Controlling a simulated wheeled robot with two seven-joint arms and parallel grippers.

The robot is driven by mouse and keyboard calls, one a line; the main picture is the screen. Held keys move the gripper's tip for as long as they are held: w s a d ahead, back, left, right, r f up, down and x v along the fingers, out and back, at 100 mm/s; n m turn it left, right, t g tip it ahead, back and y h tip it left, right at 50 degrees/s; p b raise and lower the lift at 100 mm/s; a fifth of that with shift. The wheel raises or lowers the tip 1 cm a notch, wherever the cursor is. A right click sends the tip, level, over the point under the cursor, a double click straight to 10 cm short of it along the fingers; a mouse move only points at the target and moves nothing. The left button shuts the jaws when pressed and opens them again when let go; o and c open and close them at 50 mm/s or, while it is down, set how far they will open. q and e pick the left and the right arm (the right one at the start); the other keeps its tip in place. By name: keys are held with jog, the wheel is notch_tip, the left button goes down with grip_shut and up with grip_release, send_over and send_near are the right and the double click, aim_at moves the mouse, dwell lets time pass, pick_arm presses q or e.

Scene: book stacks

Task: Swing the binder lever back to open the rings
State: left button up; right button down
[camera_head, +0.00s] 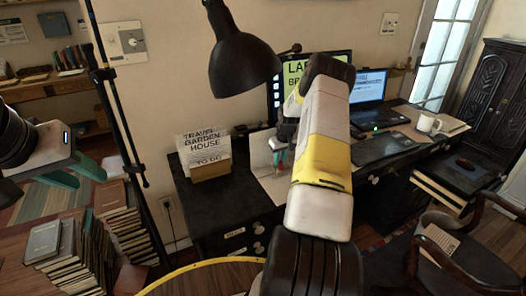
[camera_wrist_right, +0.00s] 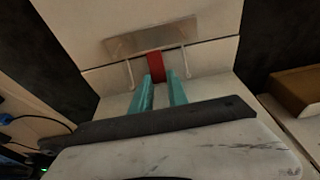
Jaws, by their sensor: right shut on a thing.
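The open white binder (camera_wrist_right: 215,20) lies on the dark desk, with a metal plate (camera_wrist_right: 125,43) and two thin rings (camera_wrist_right: 129,75) in the right wrist view. The red lever (camera_wrist_right: 155,66) sits at the plate's middle. My right gripper (camera_wrist_right: 160,84) is shut on the red lever, with one teal finger on either side. In the head view my right arm hides much of the binder (camera_head: 262,157); my right gripper (camera_head: 279,157) shows beside it. My left gripper (camera_head: 78,174) is open and empty at the left, above the book stacks, away from the desk.
A black lamp (camera_head: 241,62) hangs over the desk. A lettered card box (camera_head: 205,155) stands left of the binder. A laptop (camera_head: 370,90), keyboard (camera_head: 377,149) and white mug (camera_head: 428,123) are to the right. Book stacks (camera_head: 70,250) stand on the floor at left.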

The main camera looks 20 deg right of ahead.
aim_at(281, 165)
dwell(0.3)
jog(key=c, duration=1.3)
grip_release()
jog(key=v, duration=0.7)
jog(key=shift+r, duration=0.35)
